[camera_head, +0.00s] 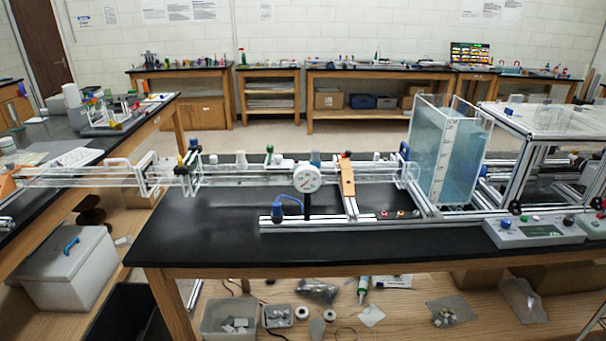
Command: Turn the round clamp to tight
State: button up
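A white round disc with dark marks on its face (307,179) stands upright on a short black post at the middle of the extrusion frame (375,219). It looks like a dial or the round clamp; I cannot tell which, nor whether it is tight or loose. A blue knob-like part (277,212) with a thin blue loop sits on the rail to its lower left. An orange bar (347,177) stands just right of the disc. My gripper is not in view.
The frame stands on a black-topped bench (200,235), whose front left is bare. A clear water tank (448,150) and a control box (535,232) stand at the right. A side bench (120,118) is at the left. Bins and loose items lie below.

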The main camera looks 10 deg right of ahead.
aim_at(193, 141)
jog(key=u, duration=0.15)
jog(key=i, duration=0.95)
jog(key=z, duration=0.1)
